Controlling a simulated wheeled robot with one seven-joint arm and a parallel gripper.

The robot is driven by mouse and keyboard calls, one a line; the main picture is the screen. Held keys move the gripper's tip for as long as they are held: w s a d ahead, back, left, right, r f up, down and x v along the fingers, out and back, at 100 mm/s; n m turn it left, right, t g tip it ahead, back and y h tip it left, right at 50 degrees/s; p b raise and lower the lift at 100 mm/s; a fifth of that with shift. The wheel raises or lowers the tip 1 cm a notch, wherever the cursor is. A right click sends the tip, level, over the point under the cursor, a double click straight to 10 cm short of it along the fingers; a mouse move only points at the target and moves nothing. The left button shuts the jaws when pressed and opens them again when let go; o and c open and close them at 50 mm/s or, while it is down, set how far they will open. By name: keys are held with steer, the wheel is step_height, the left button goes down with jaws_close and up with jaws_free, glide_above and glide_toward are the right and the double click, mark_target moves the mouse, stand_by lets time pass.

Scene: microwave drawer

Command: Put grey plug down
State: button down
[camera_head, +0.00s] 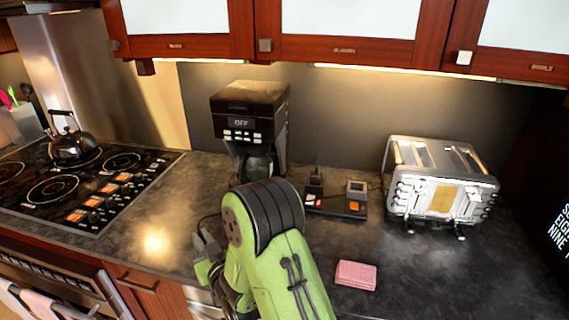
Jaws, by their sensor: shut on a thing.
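My gripper (204,252) is at the left of my green forearm, above the front part of the dark counter (330,235). It is shut on a small grey thing, which fits the grey plug. Its outline blends with the grey fingers, and my arm hides part of this area. A thin dark cord shows just above the gripper, near the coffee maker. I cannot tell whether the plug touches the counter.
A black coffee maker (248,120) stands behind my arm. Right of it are a dark device base (338,205), a silver toaster (440,190) and a pink sponge (356,274). A stove (80,180) with a kettle (73,142) is left. Red-brown cabinets (345,45) hang above.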

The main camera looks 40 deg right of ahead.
steer(key=w+d+r+m+g+h+b, duration=0.1)
steer(key=w+d+r+m+h, duration=0.25)
steer(key=d, duration=0.95)
steer(key=w+d+r+m+h, duration=0.1)
steer(key=w+d+r+h, duration=0.4)
steer(key=d, duration=0.8)
steer(key=s+d+r+m+g+h+b, duration=0.1)
steer(key=s+d+r, duration=0.15)
steer(key=d, duration=0.45)
steer(key=s+d+r+m+b, duration=0.1)
steer(key=s+d+r, duration=0.15)
steer(key=d, duration=0.45)
steer(key=s+d+r+g+h+b, duration=0.1)
steer(key=s+d+r, duration=0.15)
steer(key=d, duration=0.55)
steer(key=s+d+f+b, duration=0.4)
steer(key=f+b, duration=0.2)
steer(key=b, duration=0.1)
steer(key=shift+s+d+f+m+g, duration=0.2)
steer(key=shift+f+m+g, duration=0.1)
steer(key=shift+f+m, duration=0.15)
steer(key=shift+r, duration=0.1)
step_height(320, 180, down, 10)
steer(key=b, duration=0.4)
steer(key=shift+r, duration=0.15)
